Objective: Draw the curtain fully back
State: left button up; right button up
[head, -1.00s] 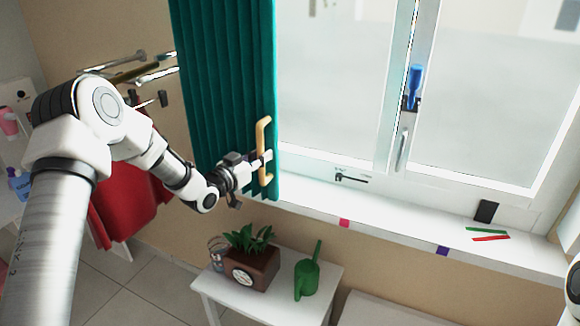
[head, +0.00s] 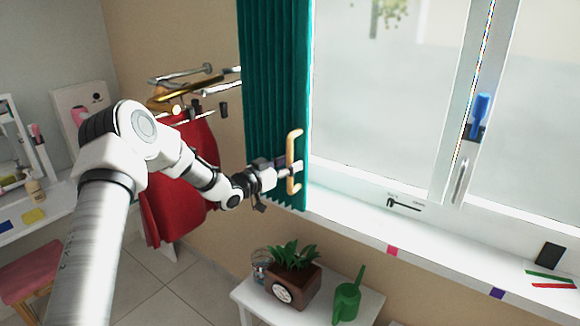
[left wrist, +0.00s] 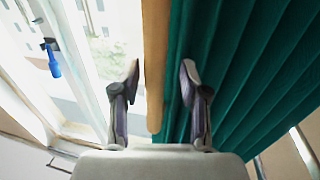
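The teal curtain (head: 275,90) hangs bunched at the left side of the window, and it fills the right of the left wrist view (left wrist: 255,75). A tan upright handle (head: 294,150) is on its window-side edge. My left gripper (head: 291,171) is at the lower half of this handle. In the left wrist view the handle (left wrist: 156,60) stands between my two fingers (left wrist: 159,68). The fingers are apart, with a gap on the curtain side; the window-side finger is very close to the handle, contact unclear. My right gripper is out of view.
The white window sill (head: 350,221) runs below, with a black hook (head: 403,203) above it. A low white table (head: 257,303) holds a plant box (head: 293,286) and a green watering can (head: 347,301). A red garment (head: 180,185) hangs behind my left arm.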

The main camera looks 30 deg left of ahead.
pick_arm(q)
jog(key=shift+a+f, duration=0.1)
jog(key=shift+s, duration=0.1)
jog(key=v, duration=1.1)
jog(key=shift+s, duration=0.35)
jog(key=shift+a, duration=0.2)
